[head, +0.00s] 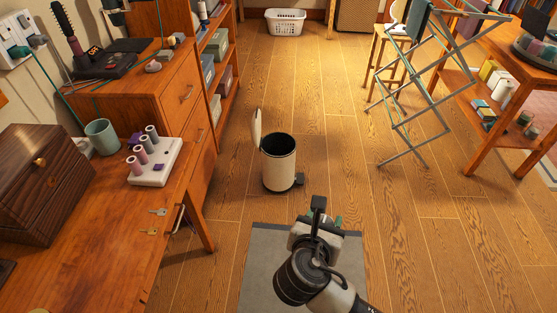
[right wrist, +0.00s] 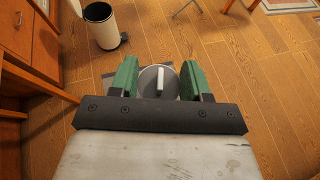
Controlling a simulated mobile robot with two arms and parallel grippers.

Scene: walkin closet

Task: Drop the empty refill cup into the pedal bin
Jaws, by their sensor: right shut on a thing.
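The pedal bin (head: 279,168) is a cream cylinder with a dark open top, standing on the floor. Its lid (head: 256,127) is up on the left and its pedal is at the lower right. The bin also shows at the top left of the right wrist view (right wrist: 103,34). My right gripper (right wrist: 160,82) has green fingers shut on the refill cup (right wrist: 147,84), seen as a round grey shape with a pale bar. In the head view the gripper (head: 318,220) is in front of the bin, apart from it; the cup is mostly hidden there. My left gripper is not in view.
A wooden desk (head: 110,245) stands on the left, with a spool holder (head: 153,173), a mug (head: 102,136) and keys on it. A drying rack (head: 410,110) and a wooden shelf table (head: 480,130) stand on the right. The floor around the bin is mostly clear.

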